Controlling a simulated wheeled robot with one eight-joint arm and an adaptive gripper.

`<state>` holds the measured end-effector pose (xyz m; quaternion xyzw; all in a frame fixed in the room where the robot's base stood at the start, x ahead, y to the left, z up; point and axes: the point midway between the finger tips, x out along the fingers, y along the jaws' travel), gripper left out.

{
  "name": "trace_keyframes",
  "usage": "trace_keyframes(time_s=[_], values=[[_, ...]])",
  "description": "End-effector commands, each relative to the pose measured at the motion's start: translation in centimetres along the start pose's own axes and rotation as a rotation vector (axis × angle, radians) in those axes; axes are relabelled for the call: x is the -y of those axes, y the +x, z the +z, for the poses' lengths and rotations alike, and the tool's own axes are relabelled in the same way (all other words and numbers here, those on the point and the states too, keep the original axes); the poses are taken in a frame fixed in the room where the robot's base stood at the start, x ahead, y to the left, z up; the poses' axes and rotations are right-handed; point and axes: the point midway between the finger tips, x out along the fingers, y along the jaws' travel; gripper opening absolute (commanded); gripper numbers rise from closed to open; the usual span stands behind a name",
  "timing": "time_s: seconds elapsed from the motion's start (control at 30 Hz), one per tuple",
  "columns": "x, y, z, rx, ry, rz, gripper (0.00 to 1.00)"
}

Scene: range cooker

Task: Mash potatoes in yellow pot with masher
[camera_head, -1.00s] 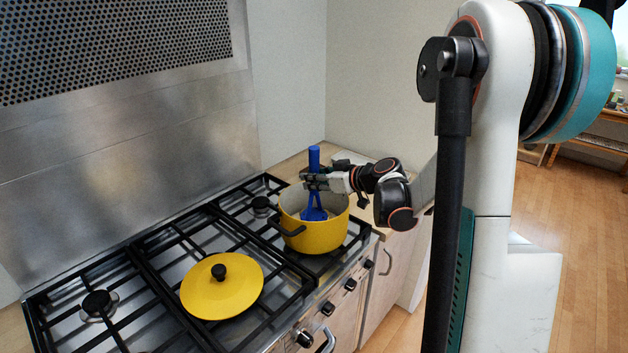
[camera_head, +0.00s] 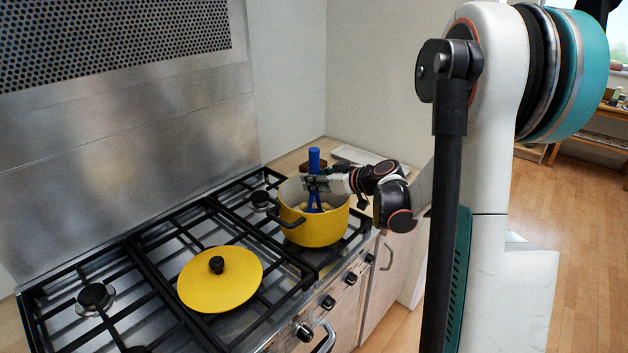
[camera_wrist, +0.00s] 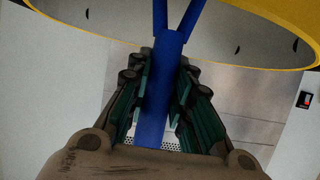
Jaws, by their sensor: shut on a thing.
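My gripper (camera_head: 317,184) is shut on the handle of the blue masher (camera_head: 314,160) above the pot. The masher is about upright, its lower part inside the pot and its head partly hidden by the pot's wall. In the wrist view the blue handle (camera_wrist: 160,95) runs between my fingers (camera_wrist: 160,105), with the yellow pot rim (camera_wrist: 200,62) beyond.
The yellow lid (camera_head: 220,282) with a black knob lies on the stove's grates, front left of the pot. The black grates (camera_head: 150,255) cover the stove. A wooden counter (camera_head: 290,160) with a flat pale item lies behind the pot. The steel wall stands at the back.

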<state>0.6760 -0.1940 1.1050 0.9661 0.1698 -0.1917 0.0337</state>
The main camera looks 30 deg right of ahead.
Motion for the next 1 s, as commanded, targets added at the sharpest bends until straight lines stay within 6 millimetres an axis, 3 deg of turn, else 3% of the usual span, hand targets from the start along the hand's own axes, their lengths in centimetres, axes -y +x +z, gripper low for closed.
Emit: trace_keyframes(time_s=[0.1,0.27,0.8,1.0], values=[[0.0,0.3,0.7,0.001,-0.001,0.000,0.00],[0.0,0.1,0.3,0.001,-0.001,0.000,0.00],[0.0,-1.2,-2.8,0.000,0.000,0.000,0.00],[0.0,-1.3,-3.0,0.000,0.000,0.000,0.00]])
